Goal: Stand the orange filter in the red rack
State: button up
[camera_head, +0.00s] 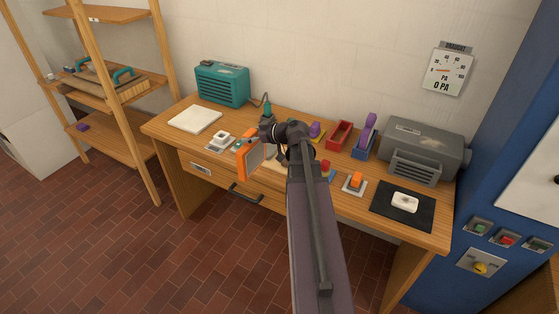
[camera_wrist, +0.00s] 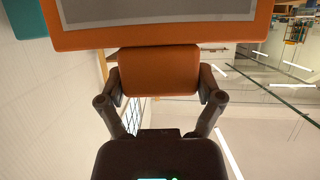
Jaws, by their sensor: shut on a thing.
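The orange filter (camera_head: 243,162) is an orange frame around a grey panel, held upright above the desk's front edge. In the wrist view its frame (camera_wrist: 85,40) fills the top. My gripper (camera_wrist: 158,78) is shut on the filter's orange grip block; its fingers lie on both sides of it. In the head view my gripper (camera_head: 262,143) is partly hidden by my arm. The red rack (camera_head: 340,134) stands on the desk to the right of my gripper, apart from the filter. It looks empty.
A blue rack (camera_head: 362,152) with a tall purple filter (camera_head: 369,127) stands just right of the red rack. A small purple piece (camera_head: 316,131) is on its left. A grey machine (camera_head: 427,147), a teal radio (camera_head: 222,83) and a black mat (camera_head: 389,215) also occupy the desk.

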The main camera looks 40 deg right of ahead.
jog(key=shift+d, duration=0.1)
jog(key=w+d+f+b, duration=0.1)
jog(key=w+d, duration=0.2)
jog(key=d, duration=1)
jog(key=shift+f, duration=0.1)
jog(key=shift+w+d+f+b, duration=0.15)
jog(key=shift+d+f+b, duration=0.5)
jog(key=shift+f+b, duration=0.35)
jog(key=shift+w+d+f+b, duration=0.15)
jog(key=shift+d+f+b, duration=0.45)
jog(key=shift+f+b, duration=0.4)
